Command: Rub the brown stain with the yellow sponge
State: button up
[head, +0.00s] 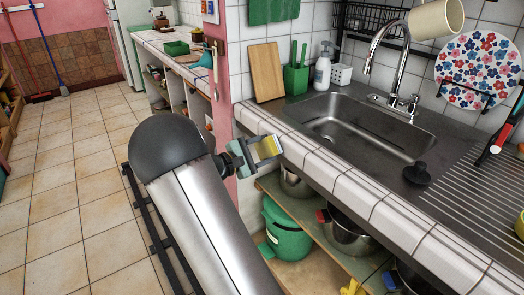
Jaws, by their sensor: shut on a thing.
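My gripper (262,152) is shut on the yellow sponge (268,147). It holds the sponge beside the front edge of the white-tiled counter (300,146), near the counter's left end. I cannot tell whether the sponge touches the tiles. Part of the sponge is hidden by the gripper's fingers. I cannot make out the brown stain in this view; my arm and gripper cover part of the scene.
The steel sink (350,118) with its tap (385,60) is set in the counter. The tiled floor at left is clear.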

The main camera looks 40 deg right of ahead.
aim_at(271, 156)
jog(key=shift+d, duration=0.2)
jog(key=shift+s+a, duration=0.15)
jog(key=shift+s, duration=1.9)
jog(key=shift+w+d+r, duration=0.1)
jog(key=shift+w+d, duration=0.1)
jog(key=shift+w, duration=0.8)
jog(key=shift+w+d, duration=0.15)
jog(key=shift+w, duration=0.85)
jog(key=shift+a, duration=0.1)
jog(key=shift+w+a+p, duration=0.15)
jog(key=shift+a+p, duration=0.2)
jog(key=shift+a, duration=2.55)
jog(key=shift+a, duration=0.1)
